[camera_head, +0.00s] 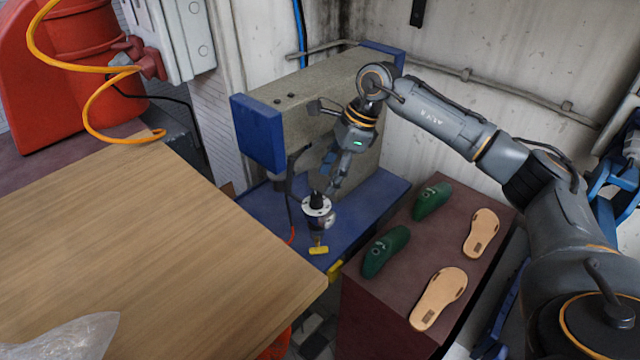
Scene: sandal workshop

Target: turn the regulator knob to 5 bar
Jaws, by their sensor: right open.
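The regulator stands on the blue base of the press, near the middle of the head view. Its black knob (316,200) is on top, above a pale round collar and a grey body (320,221). A yellow handle (319,250) is below it. My right gripper (328,184) is open and points down just above and beside the knob. I cannot tell whether its fingers touch the knob. The pressure reading is too small to read. My left gripper is not in view.
A grey and blue press (262,132) stands behind the regulator. A wooden table (150,250) fills the left. Green shoe forms (385,250) and tan soles (438,298) lie on a dark red bench (395,296) at right. An orange hose (95,110) hangs at upper left.

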